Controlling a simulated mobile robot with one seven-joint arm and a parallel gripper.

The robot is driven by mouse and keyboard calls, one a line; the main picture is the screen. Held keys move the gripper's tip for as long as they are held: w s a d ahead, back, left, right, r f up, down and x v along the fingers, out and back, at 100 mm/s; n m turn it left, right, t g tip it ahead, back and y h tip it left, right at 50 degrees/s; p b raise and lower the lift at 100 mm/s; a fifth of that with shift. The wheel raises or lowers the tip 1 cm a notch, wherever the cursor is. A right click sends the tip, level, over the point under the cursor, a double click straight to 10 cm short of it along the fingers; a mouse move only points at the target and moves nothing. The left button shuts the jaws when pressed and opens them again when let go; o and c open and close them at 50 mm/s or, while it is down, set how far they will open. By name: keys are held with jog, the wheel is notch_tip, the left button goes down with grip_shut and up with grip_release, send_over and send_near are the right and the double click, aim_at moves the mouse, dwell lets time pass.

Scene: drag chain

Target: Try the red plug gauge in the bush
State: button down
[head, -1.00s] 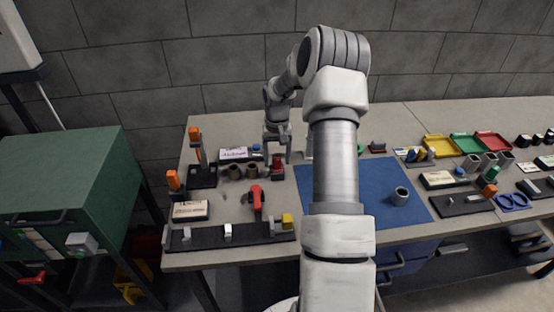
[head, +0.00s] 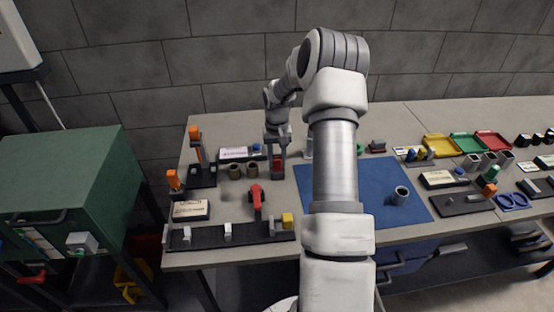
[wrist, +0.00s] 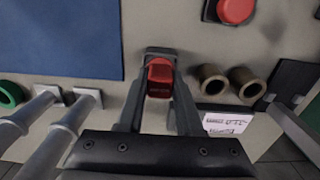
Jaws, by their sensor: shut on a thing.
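My gripper (head: 278,174) is shut on the red plug gauge (wrist: 160,72), which stands upright in a small dark stand (wrist: 162,52). The fingers lie on either side of the red part, and the gauge's lower end is hidden. In the head view the red gauge (head: 277,161) shows between the fingers. A grey hollow bush (head: 400,195) stands upright on the blue mat (head: 330,190), to the right of my gripper and apart from it.
Two brown hollow cylinders (head: 243,171) stand close to the gripper's left in the head view. Several trays (head: 470,143) and blocks fill the right side. The mat around the bush is clear.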

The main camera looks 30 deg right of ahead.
jog(key=shift+r, duration=0.15)
jog(key=shift+r+p, duration=1.65)
jog(key=shift+r, duration=1.25)
